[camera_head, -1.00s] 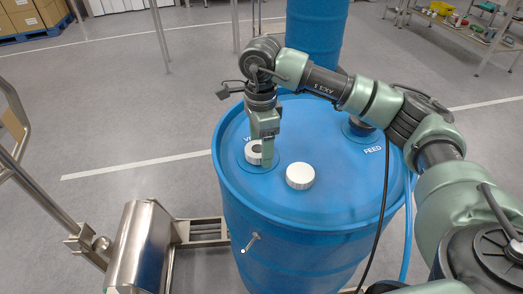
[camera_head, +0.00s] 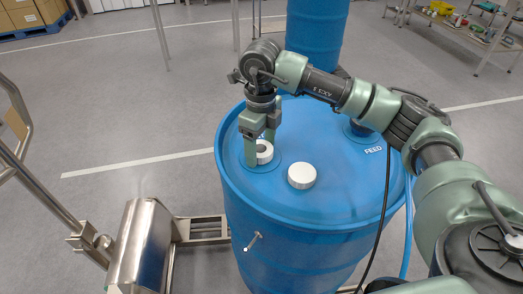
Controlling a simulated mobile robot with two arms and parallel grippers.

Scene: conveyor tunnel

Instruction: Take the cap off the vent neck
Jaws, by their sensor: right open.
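The blue drum (camera_head: 330,205) stands upright in the middle. The vent neck (camera_head: 265,147) on its lid shows as a white ring with a dark grey centre, inside a lighter blue circle. The lettering beside it is mostly hidden. A plain white round cap (camera_head: 302,175) sits on the lid to the right of the neck and nearer to me. My right gripper (camera_head: 260,150) points down at the vent neck, open. One finger is at the neck's left side and the other is behind it; I cannot tell whether they touch it. My left gripper is not in view.
The dark feed fitting (camera_head: 361,128) is at the lid's right, near a black hose (camera_head: 381,215) and a blue hose (camera_head: 407,230). A second blue drum (camera_head: 317,40) stands behind. A steel frame with a metal housing (camera_head: 142,248) is at the left.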

